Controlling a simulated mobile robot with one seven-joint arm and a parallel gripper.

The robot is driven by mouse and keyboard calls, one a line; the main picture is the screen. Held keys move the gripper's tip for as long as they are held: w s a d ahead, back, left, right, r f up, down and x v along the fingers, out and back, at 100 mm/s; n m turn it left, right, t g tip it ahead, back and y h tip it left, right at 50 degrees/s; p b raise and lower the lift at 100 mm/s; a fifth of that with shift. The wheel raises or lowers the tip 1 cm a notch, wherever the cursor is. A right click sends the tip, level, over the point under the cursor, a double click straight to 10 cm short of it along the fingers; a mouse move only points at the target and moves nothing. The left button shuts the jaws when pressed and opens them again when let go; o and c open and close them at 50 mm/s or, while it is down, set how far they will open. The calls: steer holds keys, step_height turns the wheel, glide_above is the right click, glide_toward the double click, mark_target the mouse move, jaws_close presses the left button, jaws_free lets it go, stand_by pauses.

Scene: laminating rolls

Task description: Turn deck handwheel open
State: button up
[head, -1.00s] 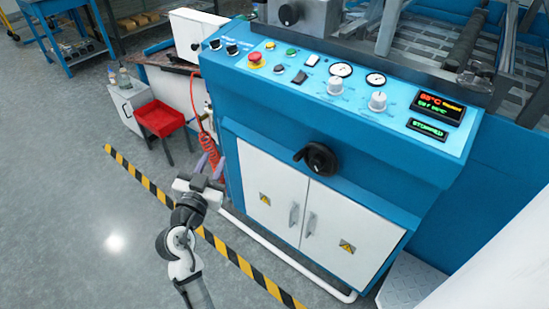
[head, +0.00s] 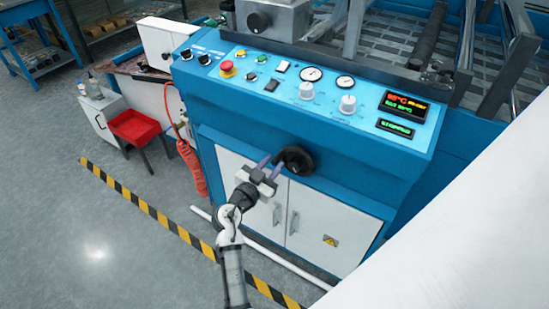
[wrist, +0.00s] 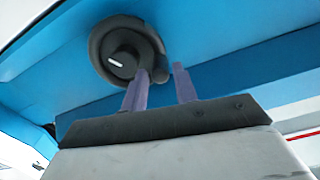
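The deck handwheel (head: 297,160) is a black round wheel on the blue front of the machine, above the white cabinet doors. In the wrist view the handwheel (wrist: 122,52) shows its dark hub with a white mark and a knob at its lower right rim. My gripper (head: 270,168) is just left of the handwheel in the head view. In the wrist view my gripper (wrist: 160,85) has its two purple fingers apart, with the knob near and partly between their tips. I cannot tell whether a finger touches the rim.
The control panel (head: 310,85) with knobs, gauges and a red button is above the wheel. White cabinet doors (head: 300,220) are below. A yellow-black floor stripe (head: 150,210) and a white pipe (head: 262,250) run along the front.

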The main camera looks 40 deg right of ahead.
steer(key=shift+x, duration=0.9)
steer(key=shift+c, duration=0.2)
jaws_close()
steer(key=shift+f, duration=0.15)
